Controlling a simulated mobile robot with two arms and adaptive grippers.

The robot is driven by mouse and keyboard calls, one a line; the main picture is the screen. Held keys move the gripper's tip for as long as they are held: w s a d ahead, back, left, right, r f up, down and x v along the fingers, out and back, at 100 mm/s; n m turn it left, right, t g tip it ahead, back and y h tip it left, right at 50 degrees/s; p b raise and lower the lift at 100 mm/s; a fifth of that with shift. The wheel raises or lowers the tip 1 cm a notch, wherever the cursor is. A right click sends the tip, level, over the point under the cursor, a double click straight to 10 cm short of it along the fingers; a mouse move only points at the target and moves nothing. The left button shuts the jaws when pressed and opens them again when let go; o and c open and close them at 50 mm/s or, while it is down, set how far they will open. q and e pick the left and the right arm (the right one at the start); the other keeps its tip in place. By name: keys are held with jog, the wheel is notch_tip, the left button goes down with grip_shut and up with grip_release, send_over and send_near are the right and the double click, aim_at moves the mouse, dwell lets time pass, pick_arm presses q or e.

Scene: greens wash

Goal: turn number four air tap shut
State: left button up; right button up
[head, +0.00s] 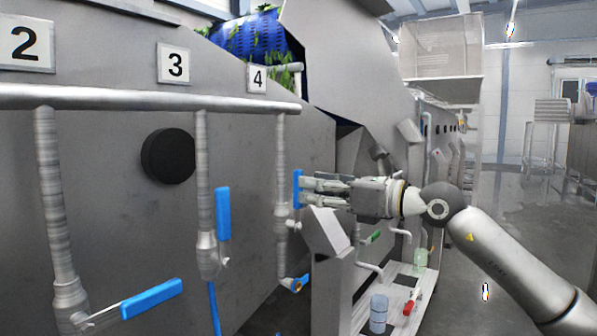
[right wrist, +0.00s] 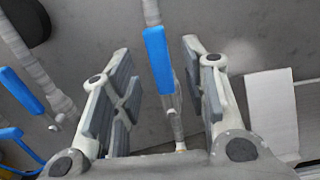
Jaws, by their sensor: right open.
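The number four plate (head: 257,79) is on the grey machine wall, above a ribbed pipe (head: 281,160) coming down from the rail. The number four tap's blue handle (head: 298,189) stands upright, in line with this pipe. My right gripper (head: 309,188) reaches in from the right at the handle. In the right wrist view the blue handle (right wrist: 158,60) stands between the two open fingers of my right gripper (right wrist: 156,72), with a gap on each side. My left gripper is not in view.
The number three tap's blue handle (head: 223,213) is upright; the number two tap's handle (head: 152,299) points sideways. A grey angled box (head: 326,232) stands just below my right gripper. A shelf (head: 391,300) with a blue jar (head: 378,313) is lower right.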

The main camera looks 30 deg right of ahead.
aim_at(298, 209)
jog(key=shift+p+x, duration=1.6)
jog(key=shift+x, duration=0.85)
grip_shut()
